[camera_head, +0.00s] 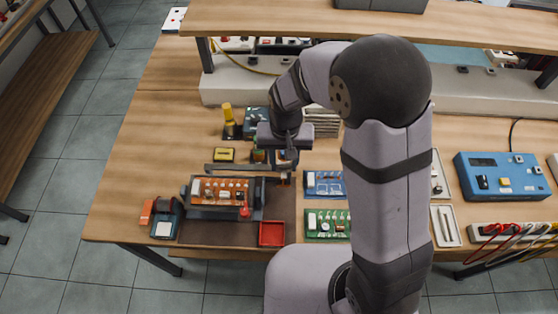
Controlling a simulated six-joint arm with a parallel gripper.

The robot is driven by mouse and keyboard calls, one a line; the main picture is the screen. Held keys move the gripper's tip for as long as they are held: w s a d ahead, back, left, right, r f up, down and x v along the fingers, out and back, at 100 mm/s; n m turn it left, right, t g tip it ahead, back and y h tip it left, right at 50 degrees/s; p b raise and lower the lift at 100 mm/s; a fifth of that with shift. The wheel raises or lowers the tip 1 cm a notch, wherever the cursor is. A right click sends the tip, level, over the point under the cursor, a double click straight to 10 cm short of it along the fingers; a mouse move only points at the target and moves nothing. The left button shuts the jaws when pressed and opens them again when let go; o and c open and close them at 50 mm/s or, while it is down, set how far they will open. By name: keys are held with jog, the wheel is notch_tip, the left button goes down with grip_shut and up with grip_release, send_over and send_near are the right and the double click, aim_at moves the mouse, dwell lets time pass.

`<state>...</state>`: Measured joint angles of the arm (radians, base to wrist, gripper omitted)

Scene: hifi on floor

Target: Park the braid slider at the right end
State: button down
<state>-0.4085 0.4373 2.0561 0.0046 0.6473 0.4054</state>
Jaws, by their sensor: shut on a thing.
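A thin dark rail (232,168) runs left to right behind the orange circuit board. My gripper (284,169) points down at the right end of this rail, beneath my wrist. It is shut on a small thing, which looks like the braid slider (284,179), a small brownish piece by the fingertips. The fingers and my wrist hide most of it, so its exact seat on the rail cannot be told. The orange board (222,190) sits in a dark holder just in front of the rail, with a red knob at its right corner.
A red tray (271,233) lies on the dark mat (205,233). Blue (322,184) and green (322,224) boards lie right of the mat. A yellow-topped bottle (228,118) stands behind the rail. A blue instrument (500,177) is far right. My arm hides the bench's middle.

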aim_at(286, 166)
jog(key=shift+d, duration=0.15)
jog(key=c, duration=1.2)
grip_release()
jog(key=shift+d, duration=0.15)
jog(key=shift+a+r, duration=0.1)
jog(key=shift+a, duration=0.1)
jog(key=shift+d+r+b, duration=0.15)
jog(key=shift+r+b, duration=0.75)
jog(key=shift+r, duration=2.7)
